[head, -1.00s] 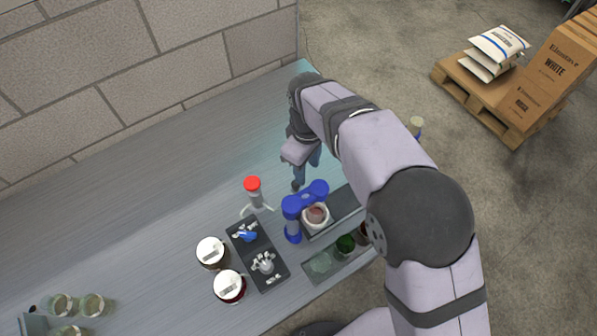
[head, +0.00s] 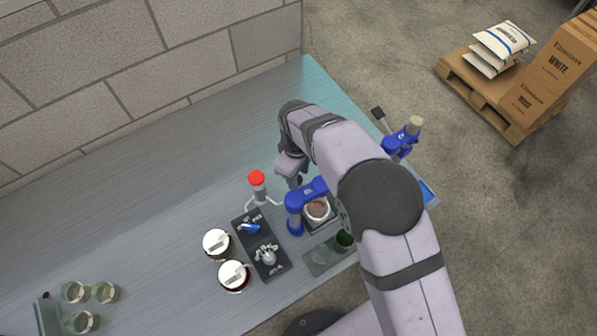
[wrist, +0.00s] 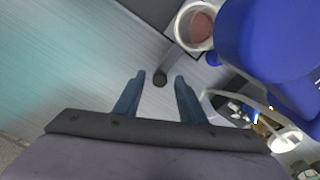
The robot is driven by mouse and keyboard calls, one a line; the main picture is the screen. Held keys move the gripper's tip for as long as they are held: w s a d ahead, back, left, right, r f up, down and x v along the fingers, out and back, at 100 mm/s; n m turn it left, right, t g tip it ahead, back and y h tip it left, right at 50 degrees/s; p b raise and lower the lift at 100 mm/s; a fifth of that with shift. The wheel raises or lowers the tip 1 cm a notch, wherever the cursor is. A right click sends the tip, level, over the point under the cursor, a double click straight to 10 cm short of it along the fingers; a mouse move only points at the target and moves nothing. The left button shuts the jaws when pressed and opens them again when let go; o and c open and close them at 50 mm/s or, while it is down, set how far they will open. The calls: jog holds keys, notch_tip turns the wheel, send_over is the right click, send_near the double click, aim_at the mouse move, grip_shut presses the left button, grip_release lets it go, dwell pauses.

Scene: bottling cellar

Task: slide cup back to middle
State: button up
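A white cup (head: 317,209) with reddish-brown contents stands upright beside a blue device (head: 294,205), on or against a dark plate. It also shows at the top of the wrist view (wrist: 198,24), close to the large blue body. My gripper (head: 297,182) is behind the cup and the blue device, on the wall side. In the wrist view my gripper (wrist: 158,88) has its two blue-grey fingers spread apart.
A red-capped stand (head: 257,180), a dark tray (head: 272,270) with small parts and two white-lidded jars (head: 216,243) (head: 233,276) are to the left. A tray with green glass (head: 319,258) is in front. Another blue device (head: 402,139) is right. The bench's back left is clear.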

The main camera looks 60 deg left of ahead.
jog(key=shift+f, duration=0.3)
grip_shut()
jog(key=w+b, duration=0.2)
jog(key=w, duration=0.7)
jog(key=shift+w+f+b, duration=0.1)
jog(key=shift+w+b, duration=0.05)
jog(key=shift+b, duration=0.25)
jog(key=shift+w, duration=0.45)
grip_release()
